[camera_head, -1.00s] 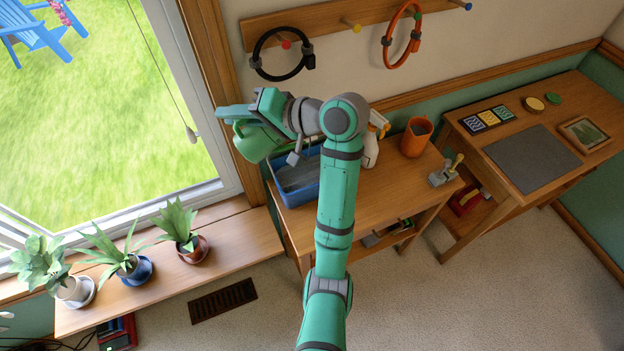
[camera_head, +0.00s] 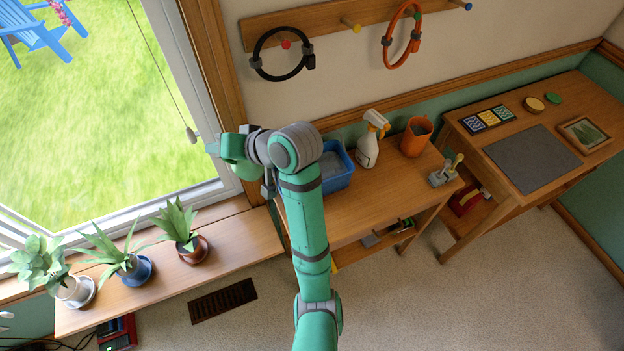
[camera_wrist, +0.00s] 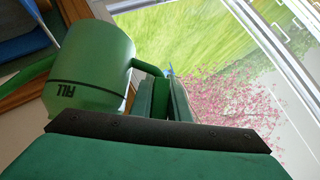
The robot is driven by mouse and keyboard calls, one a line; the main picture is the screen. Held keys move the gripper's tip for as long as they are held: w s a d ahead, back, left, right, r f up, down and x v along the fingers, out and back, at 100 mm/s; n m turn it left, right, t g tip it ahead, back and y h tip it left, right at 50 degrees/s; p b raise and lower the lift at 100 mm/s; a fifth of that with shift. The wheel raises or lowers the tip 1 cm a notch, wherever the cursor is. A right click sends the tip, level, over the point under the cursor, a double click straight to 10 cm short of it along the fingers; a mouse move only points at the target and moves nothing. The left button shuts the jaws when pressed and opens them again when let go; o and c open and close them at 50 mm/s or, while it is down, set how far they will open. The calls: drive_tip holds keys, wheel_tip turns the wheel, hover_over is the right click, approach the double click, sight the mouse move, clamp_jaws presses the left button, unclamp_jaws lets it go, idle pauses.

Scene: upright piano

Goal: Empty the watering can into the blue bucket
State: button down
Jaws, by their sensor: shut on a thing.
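The green watering can (camera_wrist: 92,70), marked FILL with a dark line, is at the left of the wrist view, its spout running off the left edge. My gripper (camera_wrist: 163,95) is shut on its handle. In the head view the can (camera_head: 246,169) is mostly hidden behind my gripper and wrist, in front of the window's right side, left of the bucket. The blue bucket (camera_head: 337,178) stands on the wooden bench, partly hidden by my arm, with grey contents visible. Part of its blue side (camera_wrist: 22,42) shows in the wrist view's upper left corner. I cannot see liquid leaving the can.
A white spray bottle (camera_head: 367,150) and an orange pot (camera_head: 415,137) stand right of the bucket. A black ring (camera_head: 282,54) and an orange ring (camera_head: 401,36) hang above. Potted plants (camera_head: 182,227) line the low sill shelf at left.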

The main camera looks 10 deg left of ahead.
wheel_tip(320, 180, down, 14)
drive_tip(key=n+t+h, duration=0.3)
drive_tip(key=h, duration=0.1)
idle(0.8)
drive_tip(key=shift+s+a, duration=0.15)
drive_tip(key=s+a+r, duration=0.3)
drive_tip(key=r, duration=0.1)
drive_tip(key=shift+s+a+r, duration=0.15)
drive_tip(key=shift+a+r, duration=0.1)
drive_tip(key=shift+r, duration=0.15)
idle(0.7)
